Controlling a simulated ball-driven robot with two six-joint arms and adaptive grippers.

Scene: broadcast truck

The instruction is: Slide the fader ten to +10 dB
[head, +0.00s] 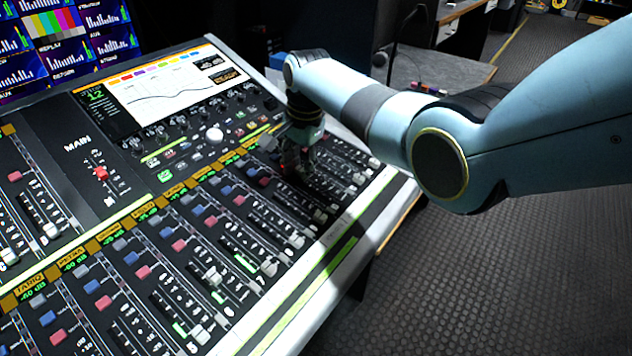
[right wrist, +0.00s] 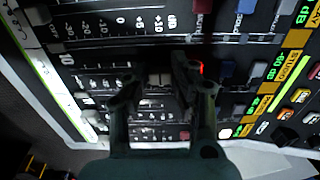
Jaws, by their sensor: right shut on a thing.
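The mixing console (head: 345,235) fills the left and middle of the head view, with rows of faders along its near side. My right gripper (head: 300,168) reaches down onto the right-hand fader bank. In the right wrist view my right gripper (right wrist: 163,76) is shut on a small grey fader cap (right wrist: 160,79), low over the panel. The cap is level with the +10 end of the scale printed on the neighbouring strip (right wrist: 145,21). The fingers cover part of the held fader's strip and scale, and I cannot read its number. My left gripper is out of view.
The console screen (head: 165,88) and knobs lie behind the faders. Other fader caps (head: 270,266) and coloured buttons (head: 143,271) stand close around. The console's pale front edge (head: 330,240) borders open dark floor (head: 480,275) at the right.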

